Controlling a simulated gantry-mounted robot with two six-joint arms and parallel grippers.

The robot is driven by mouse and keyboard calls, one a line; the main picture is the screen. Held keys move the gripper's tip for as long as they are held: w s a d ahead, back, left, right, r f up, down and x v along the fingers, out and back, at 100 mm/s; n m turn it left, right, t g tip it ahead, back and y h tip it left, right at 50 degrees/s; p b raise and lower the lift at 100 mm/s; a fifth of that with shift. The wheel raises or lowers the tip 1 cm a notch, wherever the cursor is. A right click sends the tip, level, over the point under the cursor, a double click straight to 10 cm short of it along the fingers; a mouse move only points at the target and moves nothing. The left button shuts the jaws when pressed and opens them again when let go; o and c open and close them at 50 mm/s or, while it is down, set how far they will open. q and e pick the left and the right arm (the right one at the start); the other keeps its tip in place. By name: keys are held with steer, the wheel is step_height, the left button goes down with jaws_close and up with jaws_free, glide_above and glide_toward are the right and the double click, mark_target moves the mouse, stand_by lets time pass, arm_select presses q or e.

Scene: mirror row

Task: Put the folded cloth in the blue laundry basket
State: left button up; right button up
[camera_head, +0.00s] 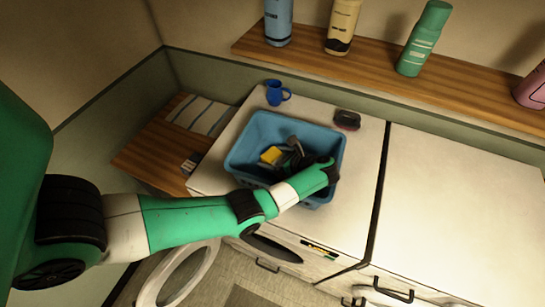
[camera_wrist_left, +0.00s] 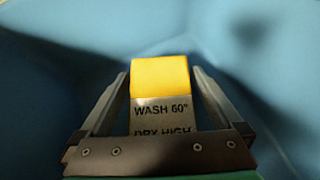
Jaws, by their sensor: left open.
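The blue laundry basket (camera_head: 249,133) stands on the white top at the middle. A small yellow piece with a grey label, apparently the folded cloth (camera_head: 271,155), is inside it. In the left wrist view the cloth (camera_wrist_left: 160,77) shows a yellow end and the words "WASH 60°" and "DRY HIGH". My left gripper (camera_head: 283,152) reaches down into the basket. In the left wrist view the gripper (camera_wrist_left: 162,75) is open, with one finger on each side of the cloth. Contact between fingers and cloth cannot be told. My right gripper is not in view.
A blue mug (camera_head: 275,93) and a dark red-black object (camera_head: 347,119) stand behind the basket. A flat striped piece (camera_head: 201,115) lies on the wooden surface at left. Several bottles stand on the shelf (camera_head: 300,52) above. The white top at right (camera_head: 465,205) is clear.

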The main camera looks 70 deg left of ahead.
mark_target(279, 159)
arm_select(q)
steer(key=b+v, duration=0.1)
steer(key=v, duration=0.5)
steer(key=shift+w+f, duration=0.1)
steer(key=shift+w, duration=0.1)
steer(key=p+v, duration=0.2)
steer(key=v, duration=0.3)
steer(key=shift+d+r+p, duration=0.2)
steer(key=shift+p, duration=0.2)
